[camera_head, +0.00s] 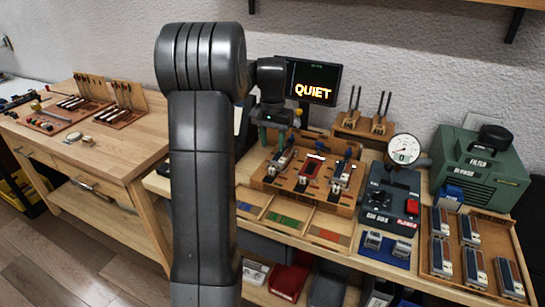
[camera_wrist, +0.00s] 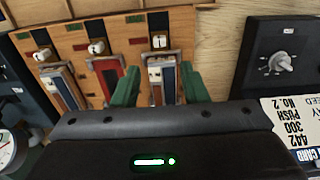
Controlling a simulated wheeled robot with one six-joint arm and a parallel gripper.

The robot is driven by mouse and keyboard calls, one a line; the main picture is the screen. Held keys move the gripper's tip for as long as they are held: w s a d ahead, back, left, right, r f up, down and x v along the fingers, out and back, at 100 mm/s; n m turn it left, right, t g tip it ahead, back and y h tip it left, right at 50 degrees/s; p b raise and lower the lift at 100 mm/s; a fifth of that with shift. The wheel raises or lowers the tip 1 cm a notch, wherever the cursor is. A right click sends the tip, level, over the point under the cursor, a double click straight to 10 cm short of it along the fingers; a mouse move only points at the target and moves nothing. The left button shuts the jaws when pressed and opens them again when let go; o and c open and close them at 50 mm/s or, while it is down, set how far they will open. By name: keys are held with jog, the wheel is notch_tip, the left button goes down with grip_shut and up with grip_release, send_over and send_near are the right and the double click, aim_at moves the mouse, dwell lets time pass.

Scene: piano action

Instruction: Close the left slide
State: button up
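The wooden fixture (camera_head: 258,181) on the bench carries three slides side by side. The left slide (camera_head: 281,161) is a grey and blue piece. In the wrist view, which looks turned around, this slide (camera_wrist: 161,75) is the rightmost one. My gripper (camera_head: 280,131) hangs above and behind it. In the wrist view my two green fingertips (camera_wrist: 161,87) are apart, one on each side of the slide. I cannot tell whether they touch it. My wrist housing hides the slide's lower end there. The middle red slide (camera_head: 311,168) and right slide (camera_head: 343,172) stand beside it.
A dial gauge (camera_head: 404,149) and a dark control box (camera_head: 387,194) stand right of the fixture. A tray (camera_head: 432,269) holds several grey and blue pieces. A screen (camera_head: 313,82) reads "QUIET". A printed card (camera_wrist: 293,127) lies near my gripper.

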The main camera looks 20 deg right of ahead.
notch_tip(320, 180, up, 5)
send_over(270, 177)
jog(key=w+d, duration=0.1)
jog(key=shift+d+f, duration=0.15)
jog(key=shift+d, duration=0.05)
jog(key=shift+f, duration=0.1)
notch_tip(270, 177, down, 14)
jog(key=shift+r, duration=0.15)
jog(key=shift+s+a, duration=0.1)
jog(key=shift+a, duration=0.05)
jog(key=shift+s+a, duration=0.55)
jog(key=shift+a, duration=0.05)
jog(key=shift+w+d, duration=0.1)
